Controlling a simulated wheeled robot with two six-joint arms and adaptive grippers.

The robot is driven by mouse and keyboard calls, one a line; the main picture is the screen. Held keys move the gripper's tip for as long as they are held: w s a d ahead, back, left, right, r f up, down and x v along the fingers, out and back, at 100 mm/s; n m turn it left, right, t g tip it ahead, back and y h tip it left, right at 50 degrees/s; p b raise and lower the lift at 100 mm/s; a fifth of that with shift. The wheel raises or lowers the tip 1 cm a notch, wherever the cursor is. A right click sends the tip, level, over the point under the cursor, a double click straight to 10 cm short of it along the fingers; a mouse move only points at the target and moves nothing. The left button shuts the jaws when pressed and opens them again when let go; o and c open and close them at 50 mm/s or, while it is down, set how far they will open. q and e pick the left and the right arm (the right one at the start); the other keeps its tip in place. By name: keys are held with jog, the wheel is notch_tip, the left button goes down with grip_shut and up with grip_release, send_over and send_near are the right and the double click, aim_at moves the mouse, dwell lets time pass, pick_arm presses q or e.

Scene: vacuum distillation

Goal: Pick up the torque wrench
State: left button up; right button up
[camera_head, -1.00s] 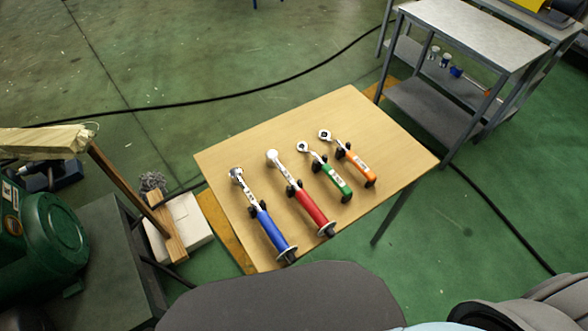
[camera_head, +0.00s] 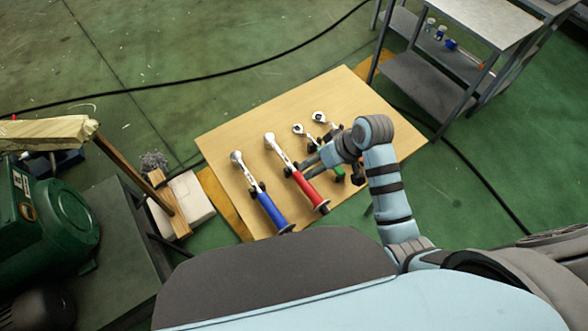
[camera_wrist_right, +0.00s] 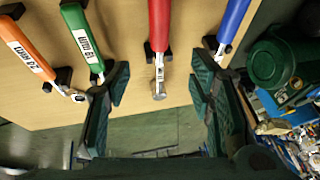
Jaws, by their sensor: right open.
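The torque wrenches lie in a row on a wooden table (camera_head: 235,130). The blue one (camera_head: 272,212) is leftmost in the head view, then the red one (camera_head: 310,190), the green one (camera_head: 338,175) and the orange one (camera_head: 319,117). My right arm hides much of the green and orange ones. My right gripper (camera_head: 312,164) is over the table by the red wrench. In the right wrist view, my open right gripper (camera_wrist_right: 160,78) has one finger to each side of the red wrench (camera_wrist_right: 158,30); its jaws hold nothing. My left gripper is out of view.
Each wrench rests on small black holders. A grey metal shelf table (camera_head: 480,25) stands at the back right. A green machine (camera_head: 55,220) and a dark bench (camera_head: 120,245) stand at the left. A black cable crosses the green floor.

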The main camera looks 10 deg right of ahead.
aim_at(302, 177)
jog(key=b+x, duration=0.1)
jog(key=x, duration=0.3)
jog(key=b+x, duration=0.1)
jog(key=x, duration=0.3)
jog(key=b+x, duration=0.1)
jog(key=x, duration=0.4)
jog(key=shift+s+d+f, duration=0.1)
jog(key=shift+s+f, duration=0.1)
jog(key=shift+s, duration=0.05)
jog(key=shift+r, duration=0.1)
grip_shut()
